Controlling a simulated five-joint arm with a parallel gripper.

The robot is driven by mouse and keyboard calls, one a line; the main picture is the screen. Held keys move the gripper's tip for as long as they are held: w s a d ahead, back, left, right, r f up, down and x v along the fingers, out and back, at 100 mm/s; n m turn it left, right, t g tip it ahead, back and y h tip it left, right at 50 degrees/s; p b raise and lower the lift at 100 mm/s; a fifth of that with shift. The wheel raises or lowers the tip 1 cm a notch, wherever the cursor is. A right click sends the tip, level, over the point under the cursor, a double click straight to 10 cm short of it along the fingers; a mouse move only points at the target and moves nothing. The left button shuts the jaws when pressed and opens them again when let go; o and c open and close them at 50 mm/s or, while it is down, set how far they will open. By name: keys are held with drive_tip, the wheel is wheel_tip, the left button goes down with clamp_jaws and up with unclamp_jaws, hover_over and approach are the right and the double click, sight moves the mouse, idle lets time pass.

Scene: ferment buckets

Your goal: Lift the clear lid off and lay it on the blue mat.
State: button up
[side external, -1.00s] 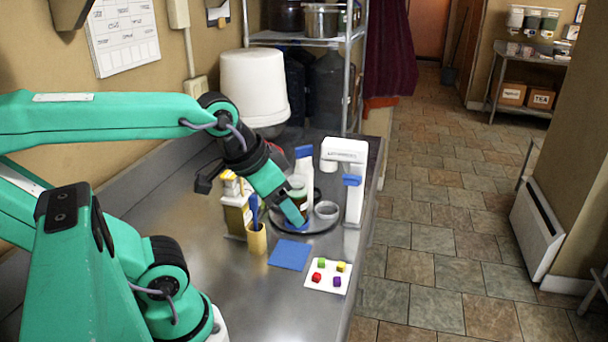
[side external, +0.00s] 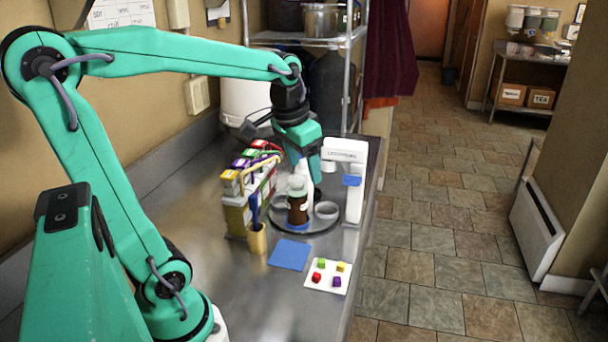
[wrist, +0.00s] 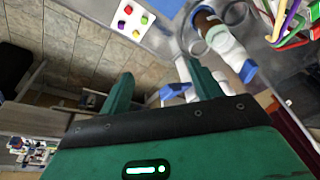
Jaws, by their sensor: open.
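A brown jar (side external: 298,212) stands upright on a round dark tray (side external: 318,228). A pale, see-through cap that looks like the clear lid (side external: 297,186) sits on its top. In the wrist view the jar (wrist: 209,22) is at the top, with a clear round rim (wrist: 192,38) at its end. The blue mat (side external: 290,254) lies flat and bare in front of the tray; a blue patch at the wrist view's top edge is probably it. My gripper (side external: 314,172) is above and behind the jar, apart from it. Its fingers (wrist: 158,82) are spread, with nothing between them.
A clear ring-shaped dish (side external: 326,210) and a white bottle (side external: 304,175) stand beside the jar. A white device (side external: 345,165) is at the right. A rack of coloured packets (side external: 248,190) and a yellow cup (side external: 257,240) stand left. A white card (side external: 328,278) with coloured cubes lies in front.

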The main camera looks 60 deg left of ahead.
drive_tip(key=w+a+f+g, duration=0.2)
drive_tip(key=w+a, duration=0.2)
drive_tip(key=a, duration=0.3)
drive_tip(key=n, duration=0.1)
hover_over(297, 179)
drive_tip(key=f, duration=0.3)
drive_tip(key=shift+a+f+g+h, duration=0.2)
drive_tip(key=shift+f+g+h, duration=0.2)
drive_tip(key=shift+f, duration=1.3)
drive_tip(key=shift+f, duration=0.1)
drive_tip(key=shift+d+f, duration=0.1)
drive_tip(key=shift+f, duration=2.4)
drive_tip(key=shift+c, duration=0.2)
drive_tip(key=c, duration=1)
